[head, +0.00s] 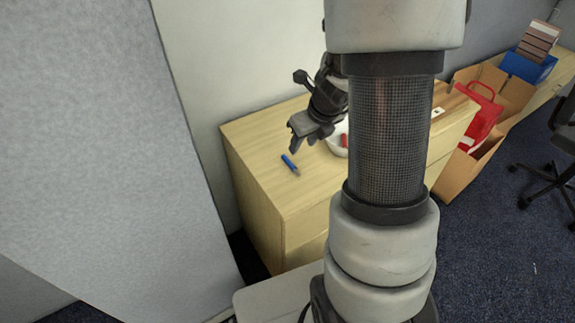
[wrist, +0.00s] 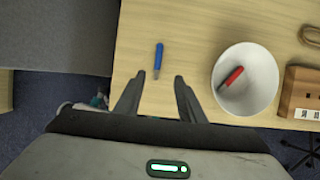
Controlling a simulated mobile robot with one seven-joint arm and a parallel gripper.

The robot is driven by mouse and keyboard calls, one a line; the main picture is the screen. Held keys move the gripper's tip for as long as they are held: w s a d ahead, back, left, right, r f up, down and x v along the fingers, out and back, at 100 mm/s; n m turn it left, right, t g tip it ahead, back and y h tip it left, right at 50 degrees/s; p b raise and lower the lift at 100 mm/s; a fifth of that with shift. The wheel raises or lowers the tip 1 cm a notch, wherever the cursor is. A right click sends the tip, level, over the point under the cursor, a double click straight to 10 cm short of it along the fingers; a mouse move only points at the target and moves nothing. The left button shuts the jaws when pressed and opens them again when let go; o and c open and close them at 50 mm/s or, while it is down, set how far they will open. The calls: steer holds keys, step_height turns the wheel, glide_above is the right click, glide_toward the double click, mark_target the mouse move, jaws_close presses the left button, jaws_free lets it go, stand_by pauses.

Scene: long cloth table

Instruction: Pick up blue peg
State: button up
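The blue peg (head: 289,163) lies on the light wood cabinet top, near its left end in the head view. It has a blue body and a thin grey tip. In the wrist view the blue peg (wrist: 159,58) lies just beyond my fingertips, between their lines. My gripper (head: 300,142) is above the cabinet top, close to the peg and apart from it. In the wrist view my gripper (wrist: 157,78) has its two fingers spread with nothing between them.
A white bowl (wrist: 262,60) with a red peg (wrist: 232,77) in it stands right of the blue peg. A wooden block (wrist: 301,92) stands farther right. The cabinet top (wrist: 190,25) around the blue peg is clear. A grey partition (head: 90,150) stands at the left.

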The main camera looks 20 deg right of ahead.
steer(key=b, duration=0.3)
glide_toward(290, 162)
steer(key=x, duration=0.3)
steer(key=shift+s+d, duration=0.15)
steer(key=b+x, duration=0.1)
steer(key=x, duration=0.3)
steer(key=shift+f+b, duration=0.15)
steer(key=shift+b, duration=0.2)
steer(key=shift+w+a+f, duration=0.2)
steer(key=shift+w+f, duration=0.05)
steer(key=shift+f, duration=0.1)
jaws_close()
